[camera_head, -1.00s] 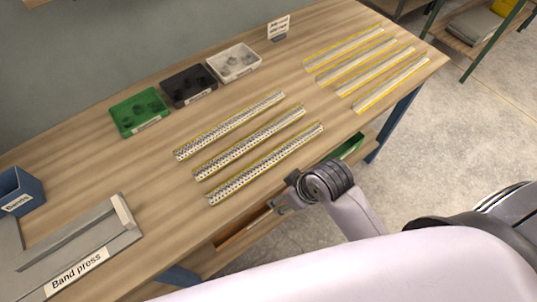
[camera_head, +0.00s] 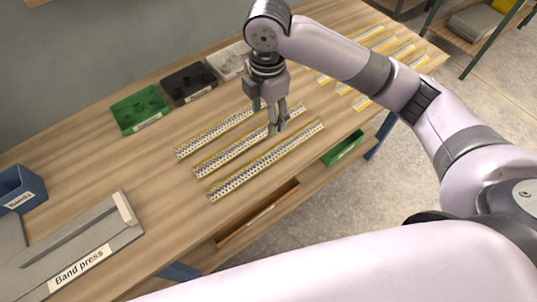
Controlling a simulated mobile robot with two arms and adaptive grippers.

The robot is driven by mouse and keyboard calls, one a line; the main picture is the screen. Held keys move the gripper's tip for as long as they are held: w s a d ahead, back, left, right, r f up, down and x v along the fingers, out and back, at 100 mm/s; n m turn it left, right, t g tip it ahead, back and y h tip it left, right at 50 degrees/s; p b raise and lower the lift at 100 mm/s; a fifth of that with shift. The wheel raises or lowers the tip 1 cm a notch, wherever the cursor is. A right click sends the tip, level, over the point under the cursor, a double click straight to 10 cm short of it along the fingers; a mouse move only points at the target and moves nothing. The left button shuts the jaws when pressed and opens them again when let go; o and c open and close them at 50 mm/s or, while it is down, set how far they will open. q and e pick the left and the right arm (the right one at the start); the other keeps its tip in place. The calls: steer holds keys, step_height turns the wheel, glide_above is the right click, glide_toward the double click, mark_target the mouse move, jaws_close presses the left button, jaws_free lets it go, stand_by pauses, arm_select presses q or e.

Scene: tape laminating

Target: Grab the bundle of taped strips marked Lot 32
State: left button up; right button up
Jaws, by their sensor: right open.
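Three long patterned strips with yellow edges lie side by side at the middle of the wooden table: a near one (camera_head: 265,164), a middle one (camera_head: 235,154) and a far one (camera_head: 212,135). No Lot 32 marking is readable on any of them. My right gripper (camera_head: 278,129) is open and points down over the right part of the middle strip. I cannot tell whether its fingers touch it. The gripper hides part of the far and middle strips. My left gripper is not in view.
Several paler strips (camera_head: 393,82) lie at the right, partly behind my right arm. Green (camera_head: 141,114), black (camera_head: 190,85) and pale (camera_head: 229,62) trays line the back. A band press (camera_head: 90,245) and a blue bin (camera_head: 22,188) stand at the left. An open drawer (camera_head: 258,215) is below the front edge.

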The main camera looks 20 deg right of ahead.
steer(key=p, duration=0.3)
glide_above(269, 158)
steer(key=f, duration=1.1)
steer(key=shift+w+f, duration=0.25)
steer(key=shift+w, duration=0.15)
steer(key=shift+s+f, duration=0.15)
steer(key=shift+f, duration=0.35)
steer(key=f, duration=0.1)
steer(key=f+p, duration=0.1)
steer(key=f, duration=0.1)
steer(key=shift+s+d+f+p, duration=0.1)
steer(key=shift+s+f+p, duration=0.2)
steer(key=shift+f, duration=0.4)
jaws_close()
steer(key=shift+w, duration=0.1)
